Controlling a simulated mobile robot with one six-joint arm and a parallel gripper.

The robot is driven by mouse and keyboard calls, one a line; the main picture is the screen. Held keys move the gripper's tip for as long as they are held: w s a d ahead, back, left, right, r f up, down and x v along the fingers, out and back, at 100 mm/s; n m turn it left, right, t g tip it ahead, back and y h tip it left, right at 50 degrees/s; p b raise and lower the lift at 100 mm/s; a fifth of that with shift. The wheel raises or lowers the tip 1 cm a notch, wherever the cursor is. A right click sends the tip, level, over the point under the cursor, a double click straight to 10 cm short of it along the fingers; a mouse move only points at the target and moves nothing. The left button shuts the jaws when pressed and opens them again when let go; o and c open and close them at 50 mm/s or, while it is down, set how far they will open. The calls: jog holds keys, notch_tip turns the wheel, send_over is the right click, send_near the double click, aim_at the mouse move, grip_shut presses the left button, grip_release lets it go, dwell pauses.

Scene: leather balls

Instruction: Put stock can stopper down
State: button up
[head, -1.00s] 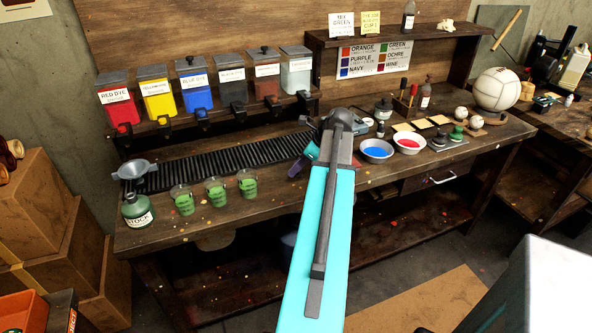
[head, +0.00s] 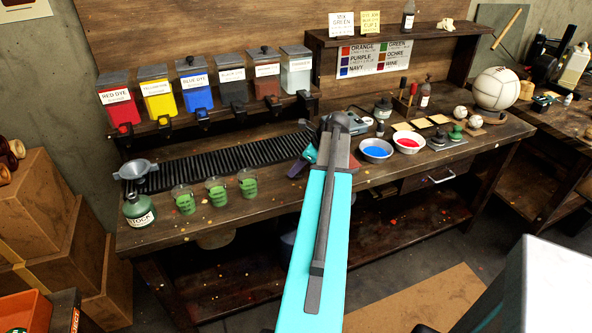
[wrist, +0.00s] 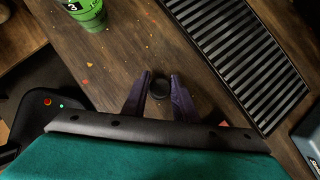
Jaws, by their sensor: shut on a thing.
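The stopper (wrist: 158,87) is a small dark round piece between the two purple fingertips of my gripper (wrist: 158,93) in the wrist view. My gripper is shut on it, over bare wood; I cannot tell whether the stopper touches the bench. In the head view my gripper (head: 297,168) shows partly behind my arm, near the right end of the black ribbed mat, and the stopper cannot be made out. The green stock can (head: 139,210) stands upright at the bench's left front, far left of my gripper.
Three cups with green (head: 217,191) stand between the can and my gripper; cup 3 also shows in the wrist view (wrist: 86,12). The ribbed mat (head: 215,160) lies behind them. Bare wood lies around my gripper.

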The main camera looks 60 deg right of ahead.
jog(key=shift+f, duration=0.7)
jog(key=o, duration=1)
jog(key=shift+o, duration=0.2)
jog(key=a+b+v, duration=0.1)
jog(key=v, duration=1.1)
jog(key=shift+d+b, duration=0.35)
jog(key=shift+d, duration=0.1)
jog(key=shift+r, duration=0.1)
